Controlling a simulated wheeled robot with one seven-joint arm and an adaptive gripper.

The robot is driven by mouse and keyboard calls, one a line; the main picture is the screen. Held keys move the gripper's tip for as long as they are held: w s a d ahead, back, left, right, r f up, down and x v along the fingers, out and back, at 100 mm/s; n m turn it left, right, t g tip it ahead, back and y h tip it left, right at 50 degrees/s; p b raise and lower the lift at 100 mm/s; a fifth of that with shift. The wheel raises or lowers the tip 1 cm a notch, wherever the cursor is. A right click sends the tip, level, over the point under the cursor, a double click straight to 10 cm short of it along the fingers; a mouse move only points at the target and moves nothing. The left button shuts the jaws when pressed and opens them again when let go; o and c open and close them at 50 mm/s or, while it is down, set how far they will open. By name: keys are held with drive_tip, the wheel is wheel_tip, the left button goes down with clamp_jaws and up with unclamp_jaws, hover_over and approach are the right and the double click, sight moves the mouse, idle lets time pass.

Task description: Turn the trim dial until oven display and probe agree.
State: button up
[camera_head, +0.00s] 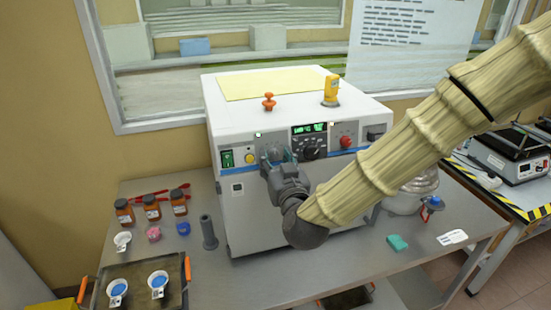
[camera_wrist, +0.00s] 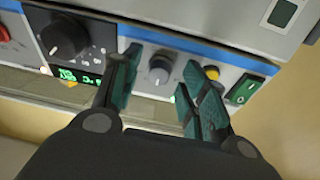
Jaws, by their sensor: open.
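The oven (camera_head: 290,205) is a white box with a front panel. Its green-lit display (camera_head: 309,128) also shows in the wrist view (camera_wrist: 80,75), but its digits are too small to read surely. A small grey dial (camera_wrist: 160,69) sits on the panel; no label tells whether it is the trim dial. My gripper (camera_wrist: 162,60) is open, with one teal-padded finger on each side of this grey dial and gaps visible. In the head view my gripper (camera_head: 279,158) mostly covers the dial. A yellow probe device (camera_head: 331,90) stands on the oven top; its reading is not legible.
A larger black knob (camera_head: 312,148) and a red knob (camera_head: 346,141) are right of my gripper. A yellow button (camera_head: 250,157) and green switch (camera_head: 227,158) are left. Brown bottles (camera_head: 151,208), a grey cylinder (camera_head: 208,232) and a tray (camera_head: 130,277) stand at left.

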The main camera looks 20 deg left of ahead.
clamp_jaws()
drive_tip(key=shift+m+b, duration=0.35)
drive_tip(key=shift+m, duration=0.15)
idle(0.5)
drive_tip(key=shift+f+m+h+b, duration=0.15)
drive_tip(key=shift+m+h+b, duration=0.15)
drive_tip(key=shift+m+b, duration=0.55)
drive_tip(key=m+b, duration=0.1)
drive_tip(key=m, duration=0.2)
drive_tip(key=shift+s+a+h, duration=0.1)
drive_tip(key=shift+h, duration=0.3)
drive_tip(key=m+b, duration=0.2)
drive_tip(key=m, duration=0.2)
drive_tip(key=shift+h, duration=0.4)
drive_tip(key=shift+a+r+m+h+b, duration=0.1)
drive_tip(key=shift+r+m+h+b, duration=0.15)
drive_tip(key=shift+m, duration=0.65)
drive_tip(key=shift+r+m+h+b, duration=0.15)
drive_tip(key=shift+m+b, duration=0.2)
drive_tip(key=shift+m, duration=0.5)
